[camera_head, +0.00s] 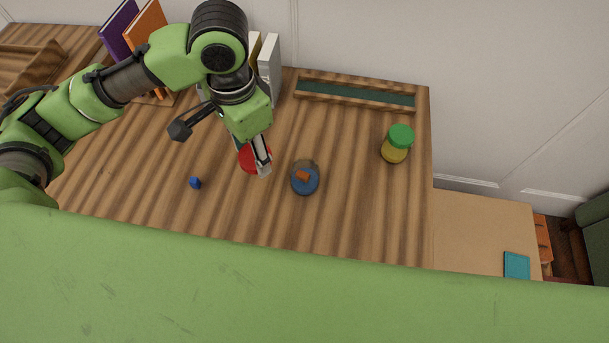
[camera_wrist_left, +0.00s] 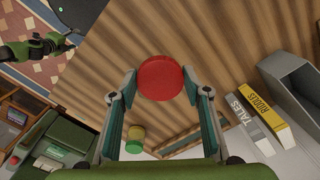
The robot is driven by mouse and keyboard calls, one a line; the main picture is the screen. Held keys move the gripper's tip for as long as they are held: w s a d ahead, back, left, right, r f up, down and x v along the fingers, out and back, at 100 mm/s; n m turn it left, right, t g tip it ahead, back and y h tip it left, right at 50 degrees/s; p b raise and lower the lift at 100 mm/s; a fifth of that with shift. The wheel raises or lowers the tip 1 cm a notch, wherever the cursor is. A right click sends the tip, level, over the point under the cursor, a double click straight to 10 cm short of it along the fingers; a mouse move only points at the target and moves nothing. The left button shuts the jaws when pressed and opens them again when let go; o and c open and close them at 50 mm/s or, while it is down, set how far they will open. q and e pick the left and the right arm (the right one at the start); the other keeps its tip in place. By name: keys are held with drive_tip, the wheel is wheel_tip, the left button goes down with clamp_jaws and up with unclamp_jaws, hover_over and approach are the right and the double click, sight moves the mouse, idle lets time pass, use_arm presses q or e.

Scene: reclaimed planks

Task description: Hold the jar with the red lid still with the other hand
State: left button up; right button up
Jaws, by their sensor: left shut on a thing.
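The jar with the red lid (camera_head: 246,158) stands on the plank table, partly hidden by my left gripper (camera_head: 261,165) in the head view. In the left wrist view its round red lid (camera_wrist_left: 160,78) lies between the two fingertips of my left gripper (camera_wrist_left: 161,84). The fingers are shut on the jar from both sides. The lid hides the jar's body.
A blue round container (camera_head: 305,182) with an orange-brown piece stands just right of the gripper. A small blue object (camera_head: 195,183) lies to the left. A green-lidded yellow jar (camera_head: 396,150) and a shallow wooden tray (camera_head: 355,91) are farther right. Books (camera_head: 130,28) stand at the back.

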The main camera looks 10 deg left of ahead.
use_arm(q)
drive_tip(key=shift+s+a+r+n, duration=0.25)
drive_tip(key=shift+a+r+n, duration=0.35)
drive_tip(key=shift+n, duration=0.75)
drive_tip(key=shift+s+a+r+n, duration=0.2)
drive_tip(key=shift+a+r+n, duration=0.4)
drive_tip(key=shift+n, duration=0.8)
drive_tip(key=shift+s+a+r+n, duration=0.3)
drive_tip(key=shift+a+n, duration=0.45)
drive_tip(key=shift+n, duration=0.6)
